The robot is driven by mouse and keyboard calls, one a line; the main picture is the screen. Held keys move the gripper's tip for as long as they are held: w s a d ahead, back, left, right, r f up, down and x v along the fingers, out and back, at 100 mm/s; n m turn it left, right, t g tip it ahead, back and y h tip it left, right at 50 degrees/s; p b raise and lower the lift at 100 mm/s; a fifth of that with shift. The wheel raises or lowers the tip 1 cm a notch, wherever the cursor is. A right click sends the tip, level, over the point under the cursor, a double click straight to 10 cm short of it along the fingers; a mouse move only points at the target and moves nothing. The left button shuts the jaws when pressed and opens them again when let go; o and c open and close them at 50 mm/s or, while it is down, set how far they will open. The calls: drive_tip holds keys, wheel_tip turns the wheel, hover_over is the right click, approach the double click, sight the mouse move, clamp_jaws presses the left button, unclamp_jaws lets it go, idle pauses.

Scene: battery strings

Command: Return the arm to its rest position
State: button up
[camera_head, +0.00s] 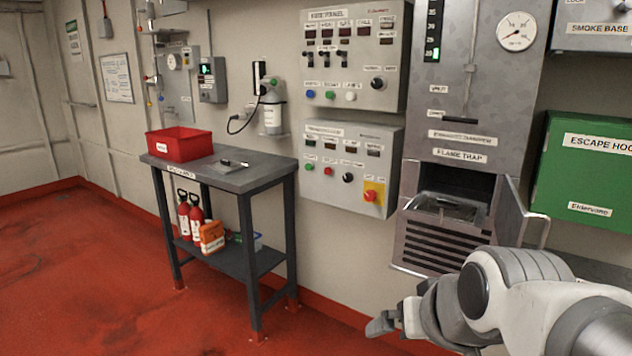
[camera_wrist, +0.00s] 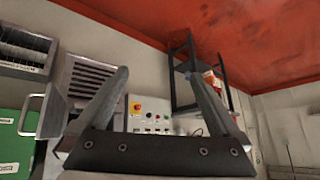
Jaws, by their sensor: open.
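My gripper (camera_head: 390,318) is at the lower right of the head view, in front of the wall units and to the right of the dark table. It is empty and holds nothing. In the wrist view, the two fingers of my gripper (camera_wrist: 160,85) stand wide apart with nothing between them. The wrist picture is upside down, with the red floor at the top. My arm comes in from the lower right corner of the head view.
The flame trap cabinet (camera_head: 459,155) has its small door (camera_head: 510,215) open beside my arm. A dark table (camera_head: 262,172) bears a red bin (camera_head: 180,146). Two red extinguishers (camera_head: 190,215) stand on its lower shelf. A green box (camera_head: 590,165) hangs at right. Red floor (camera_head: 80,270) is clear at left.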

drive_tip(key=s+d+f+g, duration=0.1)
drive_tip(key=s+d+g, duration=0.1)
drive_tip(key=s, duration=0.5)
wheel_tip(320, 180, up, 20)
drive_tip(key=h+p, duration=0.1)
drive_tip(key=p, duration=1.9)
drive_tip(key=shift+a+f, duration=0.15)
